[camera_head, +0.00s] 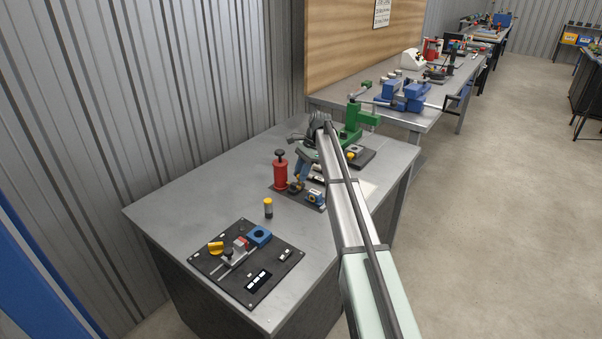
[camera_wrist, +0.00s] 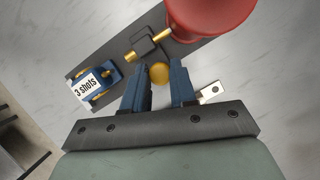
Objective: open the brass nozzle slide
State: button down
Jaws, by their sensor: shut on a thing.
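The brass nozzle slide has a round brass knob (camera_wrist: 159,74) close to a dark block (camera_wrist: 147,45) with short brass stubs. My gripper (camera_wrist: 160,80) has its two dark blue fingers on either side of the knob and is shut on it. A red cylinder (camera_wrist: 205,15) stands beside the block, joined by a brass stub. In the head view, the red cylinder (camera_head: 281,175) stands upright on the dark plate, with my gripper (camera_head: 297,184) low to its right. How far the slide is open cannot be told.
A blue counter labelled "3 shots" (camera_wrist: 93,85) is left of the fingers in the wrist view.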

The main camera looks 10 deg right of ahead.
jog(key=c, duration=0.9)
grip_release()
jog(key=shift+s, duration=0.1)
jog(key=v, duration=1.4)
jog(key=shift+d+f, duration=0.1)
